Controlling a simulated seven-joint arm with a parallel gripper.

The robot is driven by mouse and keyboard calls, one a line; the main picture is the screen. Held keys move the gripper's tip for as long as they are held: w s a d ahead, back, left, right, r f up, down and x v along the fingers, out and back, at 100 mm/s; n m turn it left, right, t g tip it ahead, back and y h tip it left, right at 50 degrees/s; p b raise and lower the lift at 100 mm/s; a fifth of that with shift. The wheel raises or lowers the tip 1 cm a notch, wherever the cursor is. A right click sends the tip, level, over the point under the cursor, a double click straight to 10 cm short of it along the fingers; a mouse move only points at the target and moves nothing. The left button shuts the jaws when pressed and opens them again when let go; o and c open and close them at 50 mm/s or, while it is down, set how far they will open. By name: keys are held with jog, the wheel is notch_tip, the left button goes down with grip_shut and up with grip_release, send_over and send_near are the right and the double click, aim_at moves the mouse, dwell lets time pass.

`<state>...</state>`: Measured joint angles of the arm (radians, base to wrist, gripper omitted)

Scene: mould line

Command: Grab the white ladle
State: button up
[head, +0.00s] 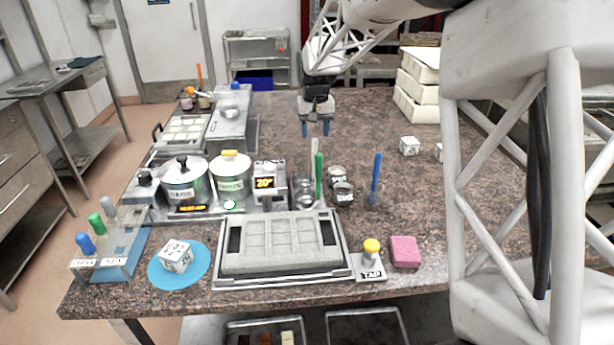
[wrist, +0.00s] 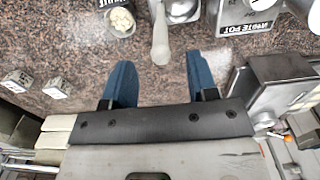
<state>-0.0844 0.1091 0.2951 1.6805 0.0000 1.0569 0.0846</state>
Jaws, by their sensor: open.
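The white ladle (head: 314,152) stands upright behind the green-handled ladle (head: 319,172), with its pale handle pointing up. Its lower part is hidden in the head view. In the wrist view the white ladle's handle (wrist: 160,38) points toward my gripper, with a metal cup near the top edge. My gripper (head: 315,130) is open and empty, pointing down above and behind the handle. In the wrist view the blue fingertips of my gripper (wrist: 159,66) are spread, and the handle's end lies between them in the picture. I cannot tell whether it is at the same depth.
A pot labelled white (head: 230,180) and a dark-knobbed pot (head: 182,178) stand left. Small jars (head: 343,192) and a blue-handled tool (head: 376,172) stand right. The mould tray (head: 340,268) lies in front. The counter (head: 365,120) behind and right of my gripper is mostly clear.

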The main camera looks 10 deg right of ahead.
aim_at(315, 145)
jog(key=shift+w+f, duration=0.2)
jog(key=shift+f, duration=2.4)
grip_shut()
